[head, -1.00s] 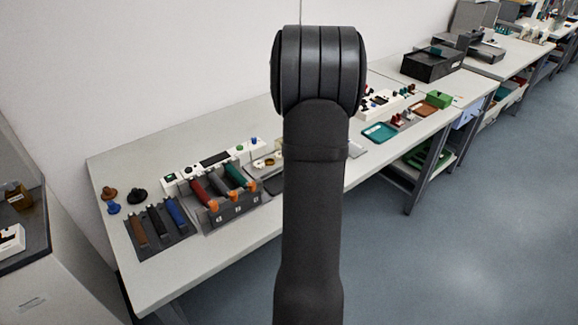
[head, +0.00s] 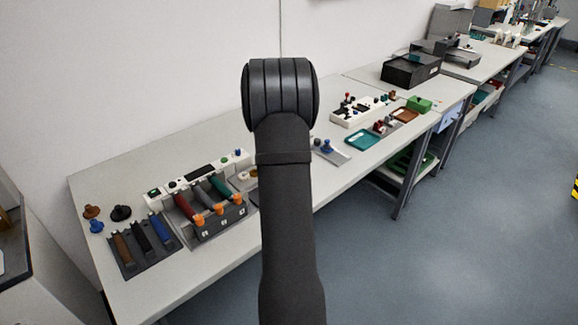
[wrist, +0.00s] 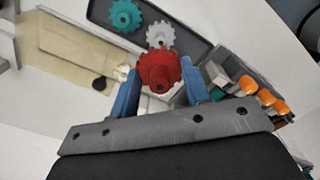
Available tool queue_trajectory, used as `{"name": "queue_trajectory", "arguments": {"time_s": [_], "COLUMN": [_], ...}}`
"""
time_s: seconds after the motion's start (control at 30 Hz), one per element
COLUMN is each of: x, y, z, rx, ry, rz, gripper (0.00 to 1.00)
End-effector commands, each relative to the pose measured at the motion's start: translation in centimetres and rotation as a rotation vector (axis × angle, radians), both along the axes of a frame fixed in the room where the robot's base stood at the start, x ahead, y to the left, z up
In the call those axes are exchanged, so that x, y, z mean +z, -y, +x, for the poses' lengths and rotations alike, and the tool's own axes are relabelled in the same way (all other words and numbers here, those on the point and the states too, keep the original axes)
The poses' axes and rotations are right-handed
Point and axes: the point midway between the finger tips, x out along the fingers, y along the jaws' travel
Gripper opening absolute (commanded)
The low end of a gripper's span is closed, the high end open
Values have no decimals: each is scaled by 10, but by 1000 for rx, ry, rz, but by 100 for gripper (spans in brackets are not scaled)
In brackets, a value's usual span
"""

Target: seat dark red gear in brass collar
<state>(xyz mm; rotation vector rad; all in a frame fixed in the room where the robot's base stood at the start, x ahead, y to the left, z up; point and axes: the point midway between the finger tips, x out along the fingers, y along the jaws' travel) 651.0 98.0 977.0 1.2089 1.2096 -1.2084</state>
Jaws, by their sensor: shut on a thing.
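In the wrist view the dark red gear (wrist: 158,71) is held between the two blue fingers of my gripper (wrist: 160,66). The gear's toothed face and central hub show. Below it, whitish surfaces show between the fingers. In the head view my arm hides the gripper and the gear. A brass-coloured ring, likely the brass collar (head: 250,174), shows partly beside my arm in the head view. I cannot make out the collar clearly in the wrist view, where a beige plate (wrist: 65,48) with a dark round spot lies at left.
A dark tray (wrist: 98,12) holds a teal gear (wrist: 125,15) and a white gear (wrist: 160,35), just beyond the held gear. A grey rack with orange-ended holders (wrist: 247,86) stands close on the right. Farther along the bench are a teal tray (head: 362,140) and a black box (head: 410,70).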

Motion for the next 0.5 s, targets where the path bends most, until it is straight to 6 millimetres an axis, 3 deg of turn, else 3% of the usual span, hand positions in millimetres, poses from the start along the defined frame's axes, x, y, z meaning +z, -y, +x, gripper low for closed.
{"name": "queue_trajectory", "arguments": {"time_s": [0.03,0.2,0.33,0.5], "x": [-2,-3,-4,-5], "y": [-15,-52,-72,-82], "z": [13,42,54,60], "rx": [3,2,1,-1], "ry": [1,1,0,0], "rz": [0,0,0,0], "gripper": [21,21,21,21]}}
